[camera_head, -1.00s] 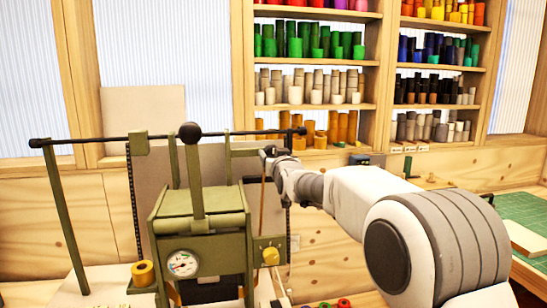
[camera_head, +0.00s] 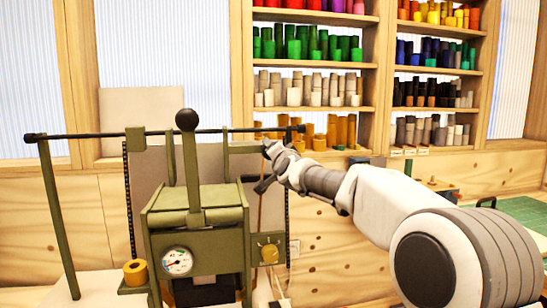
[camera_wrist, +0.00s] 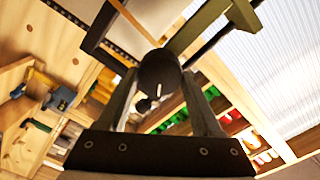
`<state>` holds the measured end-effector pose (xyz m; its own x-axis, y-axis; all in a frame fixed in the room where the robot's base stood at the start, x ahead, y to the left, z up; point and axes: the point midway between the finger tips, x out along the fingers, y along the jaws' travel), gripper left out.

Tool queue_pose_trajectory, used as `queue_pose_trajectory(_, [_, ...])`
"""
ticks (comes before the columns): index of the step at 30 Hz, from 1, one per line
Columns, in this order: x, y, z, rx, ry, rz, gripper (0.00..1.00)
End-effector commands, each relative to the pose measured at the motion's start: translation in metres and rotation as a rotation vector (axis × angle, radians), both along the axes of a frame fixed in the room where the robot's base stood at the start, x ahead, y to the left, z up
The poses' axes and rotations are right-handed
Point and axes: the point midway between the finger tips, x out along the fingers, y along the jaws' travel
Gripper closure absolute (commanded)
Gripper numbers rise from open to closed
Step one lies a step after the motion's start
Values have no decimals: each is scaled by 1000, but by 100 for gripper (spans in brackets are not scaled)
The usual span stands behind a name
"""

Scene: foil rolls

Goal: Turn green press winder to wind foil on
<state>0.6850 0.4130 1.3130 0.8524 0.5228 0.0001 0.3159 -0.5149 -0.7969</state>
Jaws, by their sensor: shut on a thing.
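The green press (camera_head: 197,222) stands at the left in the head view, with a round dial on its front and a black-knobbed lever upright above it. My gripper (camera_head: 265,168) is at the right side of the press, below the end of the long dark rod. In the wrist view my gripper (camera_wrist: 160,80) has its two fingers closed on a dark round winder knob (camera_wrist: 158,70). Green bars of the press (camera_wrist: 205,25) show just beyond it. A thin brown strip (camera_head: 262,212) hangs below my gripper; I cannot tell whether it is foil. A gold roll (camera_head: 136,272) sits at the press's left.
Shelves of coloured foil rolls (camera_head: 310,88) stand at the back right. A yellow knob (camera_head: 269,252) is on the press front, below my gripper. A green mat (camera_head: 520,212) lies at the far right. The dark rod (camera_head: 90,136) spans above the press.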

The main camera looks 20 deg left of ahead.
Motion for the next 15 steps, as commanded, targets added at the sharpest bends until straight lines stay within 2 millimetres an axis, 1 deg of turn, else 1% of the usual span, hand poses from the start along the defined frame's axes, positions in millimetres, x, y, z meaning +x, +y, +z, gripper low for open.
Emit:
queue_pose_trajectory(1, [0, -1, -3, 38, 24, 0, 89])
queue_pose_trajectory(15, [1, -1, -4, 411, 254, 0, 89])
